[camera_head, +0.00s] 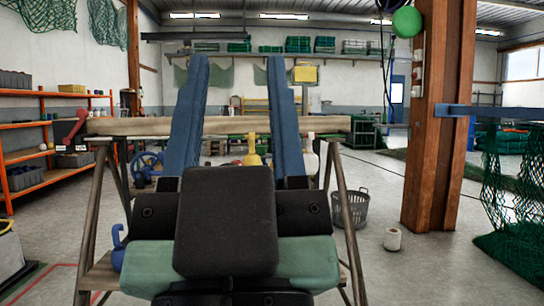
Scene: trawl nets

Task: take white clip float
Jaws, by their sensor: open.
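My gripper (238,70) is open, its two long blue fingers spread wide and pointing away from me. Nothing is between its pads that I can see as held. A wooden beam (330,124) on trestle legs runs across behind the fingers. A small white item (311,160), which looks like the white clip float, is at the beam just right of the right finger; that finger partly hides it. A yellow item (253,151) is at the beam between the fingers, nearer the right one. A red item (72,130) is at the beam's left end. My wrist hides the area below.
A blue item (119,250) is on the trestle's lower board, left. A grey basket (352,208) and a white roll (392,239) are on the floor at right, near a wooden post (438,110). Green netting (515,190) hangs far right. Orange shelving (45,140) lines the left.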

